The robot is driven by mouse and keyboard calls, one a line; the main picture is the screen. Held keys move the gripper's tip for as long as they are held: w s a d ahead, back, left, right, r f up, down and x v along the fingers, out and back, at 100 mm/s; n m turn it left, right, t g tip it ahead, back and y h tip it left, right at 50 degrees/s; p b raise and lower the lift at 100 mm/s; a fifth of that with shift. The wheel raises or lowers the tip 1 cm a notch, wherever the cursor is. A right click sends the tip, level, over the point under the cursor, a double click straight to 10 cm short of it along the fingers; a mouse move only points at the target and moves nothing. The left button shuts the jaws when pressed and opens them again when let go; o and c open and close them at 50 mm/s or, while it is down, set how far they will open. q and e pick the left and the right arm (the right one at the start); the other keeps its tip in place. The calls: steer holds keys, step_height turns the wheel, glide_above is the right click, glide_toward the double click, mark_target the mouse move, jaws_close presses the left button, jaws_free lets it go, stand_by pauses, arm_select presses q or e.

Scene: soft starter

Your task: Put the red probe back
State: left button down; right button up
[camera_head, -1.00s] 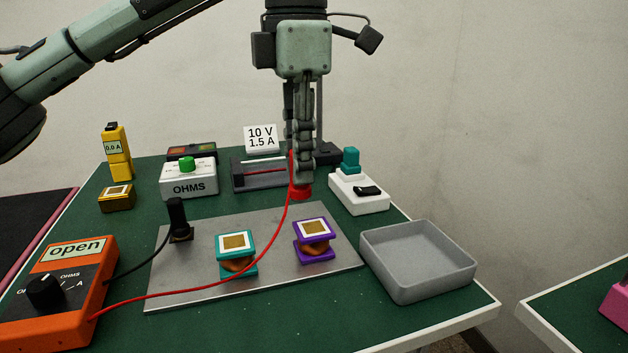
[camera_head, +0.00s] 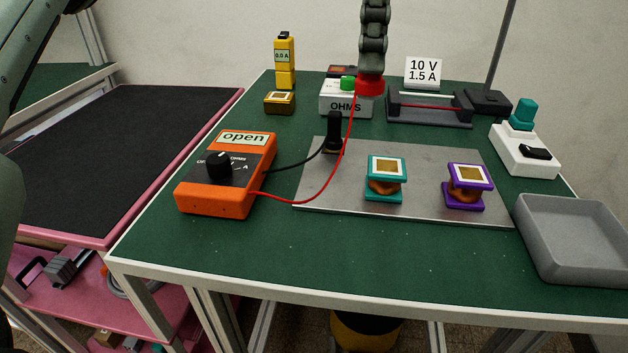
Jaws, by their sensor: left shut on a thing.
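The red probe (camera_head: 370,86) hangs from my left gripper (camera_head: 372,65), whose fingers are shut on it at the top middle. In the picture it overlaps the right end of the white OHMS box (camera_head: 340,103); its height above the table is hard to tell. The gripper hides most of the probe. Its red lead runs down to the orange meter (camera_head: 228,175), which reads "open". The black probe (camera_head: 334,130) stands upright at the back left of the metal plate (camera_head: 330,192). A dark rack (camera_head: 430,112) with a red rod stands to the right. My right gripper is out of view.
Teal (camera_head: 386,180) and purple (camera_head: 466,187) coils stand on the plate. A grey tray (camera_head: 580,240) and a white switch box (camera_head: 522,150) are at the right. A yellow meter (camera_head: 285,60) stands at the back left. The table front is clear.

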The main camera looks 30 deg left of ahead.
arm_select(q)
steer(key=s+a+f+b, duration=0.1)
steer(key=s+a+f, duration=0.3)
steer(key=s, duration=0.5)
steer(key=s+a+f+b, duration=0.1)
steer(key=s+a, duration=0.5)
steer(key=s, duration=0.3)
steer(key=w+d+f+b, duration=0.1)
steer(key=w+d+f, duration=0.1)
steer(key=w, duration=0.1)
steer(key=w+d+f+b, duration=0.1)
steer(key=w+d+f, duration=0.1)
steer(key=w+f, duration=0.1)
steer(key=w+d+f+b, duration=0.1)
steer(key=w+d+f, duration=0.1)
steer(key=w, duration=0.1)
steer(key=shift+w+d+f, duration=0.15)
steer(key=shift+w+d, duration=0.1)
steer(key=shift+w, duration=0.1)
step_height(320, 180, down, 4)
steer(key=shift+r, duration=0.1)
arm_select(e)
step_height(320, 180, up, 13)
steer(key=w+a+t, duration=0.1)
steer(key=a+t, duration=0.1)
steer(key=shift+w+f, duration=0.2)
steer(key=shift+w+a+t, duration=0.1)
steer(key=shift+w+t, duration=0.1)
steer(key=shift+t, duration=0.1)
